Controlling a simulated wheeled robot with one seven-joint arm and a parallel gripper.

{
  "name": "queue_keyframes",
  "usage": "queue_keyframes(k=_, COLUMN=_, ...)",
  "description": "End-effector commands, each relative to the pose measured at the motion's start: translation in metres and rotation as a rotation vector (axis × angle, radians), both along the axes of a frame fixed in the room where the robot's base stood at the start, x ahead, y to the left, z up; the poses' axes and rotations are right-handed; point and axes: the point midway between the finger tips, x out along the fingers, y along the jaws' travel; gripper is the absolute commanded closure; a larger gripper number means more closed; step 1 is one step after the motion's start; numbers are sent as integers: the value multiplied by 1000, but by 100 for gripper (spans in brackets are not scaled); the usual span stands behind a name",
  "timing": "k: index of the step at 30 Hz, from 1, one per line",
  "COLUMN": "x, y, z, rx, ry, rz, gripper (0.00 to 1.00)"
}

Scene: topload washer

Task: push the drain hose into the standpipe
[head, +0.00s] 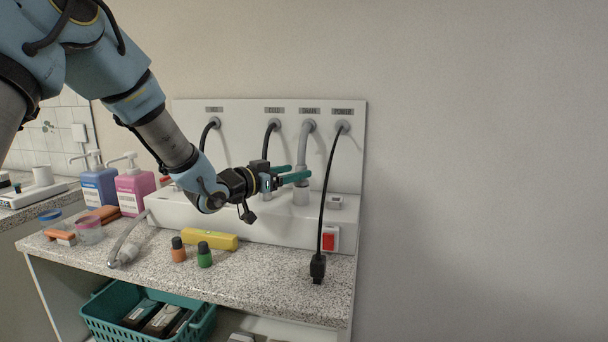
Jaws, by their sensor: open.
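The drain hose (304,146) is a grey hose that curves down from the fitting under the DRAIN label on the white back panel. Its lower part runs down behind my gripper's fingers. The standpipe (301,196) seems to be the short grey upright collar on the white ledge, directly below the hose. My gripper (299,173) is open, with its teal fingers pointing right at the hose's lower end, just above the collar. The fingers hide the meeting of hose and collar, so I cannot tell whether the hose end is inside or whether the fingers touch it.
A black power cable ends in a plug (318,268) at the counter's right. Pump bottles (134,188) stand left. A teal basket (150,325) sits below.

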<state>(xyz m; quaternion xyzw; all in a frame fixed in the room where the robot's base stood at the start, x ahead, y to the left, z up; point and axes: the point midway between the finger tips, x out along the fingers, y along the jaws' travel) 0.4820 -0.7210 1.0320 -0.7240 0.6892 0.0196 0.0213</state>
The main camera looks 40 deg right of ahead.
Motion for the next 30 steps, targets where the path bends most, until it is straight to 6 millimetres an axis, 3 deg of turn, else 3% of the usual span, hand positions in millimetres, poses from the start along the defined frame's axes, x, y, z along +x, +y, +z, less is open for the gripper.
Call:
queue_keyframes(k=3, x=-1, y=23, z=-1, rx=0, ry=-1, rz=1, gripper=28)
queue_keyframes(k=9, x=-2, y=46, z=2, rx=-1, ry=-2, rz=0, gripper=28)
queue_keyframes(k=30, x=-2, y=50, z=3, rx=0, ry=-1, rz=0, gripper=28)
